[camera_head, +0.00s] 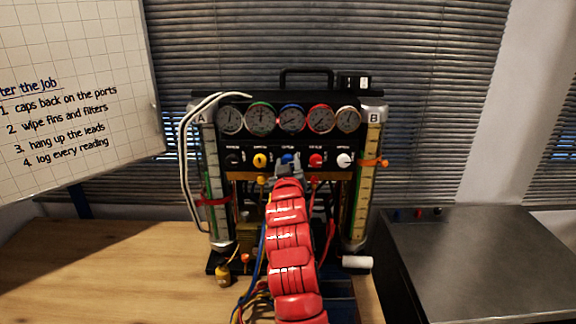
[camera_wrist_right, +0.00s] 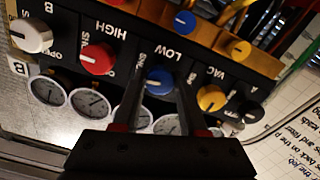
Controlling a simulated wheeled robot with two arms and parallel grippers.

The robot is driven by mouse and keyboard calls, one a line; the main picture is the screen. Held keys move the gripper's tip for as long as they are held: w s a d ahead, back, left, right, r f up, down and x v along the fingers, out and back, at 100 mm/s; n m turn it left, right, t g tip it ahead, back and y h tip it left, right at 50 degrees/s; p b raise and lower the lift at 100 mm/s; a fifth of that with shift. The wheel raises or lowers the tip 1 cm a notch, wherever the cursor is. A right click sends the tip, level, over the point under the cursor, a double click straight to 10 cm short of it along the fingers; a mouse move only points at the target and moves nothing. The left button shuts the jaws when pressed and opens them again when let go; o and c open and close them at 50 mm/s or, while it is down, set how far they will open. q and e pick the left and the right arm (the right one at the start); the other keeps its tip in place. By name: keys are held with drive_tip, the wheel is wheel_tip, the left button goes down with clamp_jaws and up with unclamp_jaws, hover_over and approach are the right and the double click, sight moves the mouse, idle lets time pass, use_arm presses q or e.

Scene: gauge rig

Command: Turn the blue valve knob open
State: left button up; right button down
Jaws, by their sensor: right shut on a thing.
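The blue valve knob (camera_wrist_right: 159,81) sits under the LOW label on the black gauge panel. In the right wrist view it lies between the two dark fingers of my right gripper (camera_wrist_right: 160,76), which is shut on it. In the head view my red right arm reaches up from the bottom to the panel, and the right gripper (camera_head: 287,162) covers most of the knob. The knob's pointer direction cannot be made out. My left gripper is in neither view.
A red knob (camera_wrist_right: 97,59) and a yellow knob (camera_wrist_right: 211,98) flank the blue one closely. A white knob (camera_head: 344,160) is farther along. Hoses hang below the panel, and a blue fitting (camera_wrist_right: 185,23) shows there. The wooden bench (camera_head: 90,265) is clear at left.

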drive_tip(key=n, duration=0.5)
drive_tip(key=shift+b, duration=0.3)
drive_tip(key=shift+r+n, duration=0.1)
drive_tip(key=shift+n, duration=0.9)
drive_tip(key=n+p, duration=0.2)
drive_tip(key=shift+n, duration=0.4)
drive_tip(key=n+p, duration=0.2)
drive_tip(key=shift+r+n, duration=0.1)
drive_tip(key=shift+n, duration=0.2)
drive_tip(key=shift+n+p, duration=1.8)
drive_tip(key=shift+n, duration=0.2)
drive_tip(key=shift+f, duration=0.2)
drive_tip(key=shift+c, duration=2.2)
unclamp_jaws()
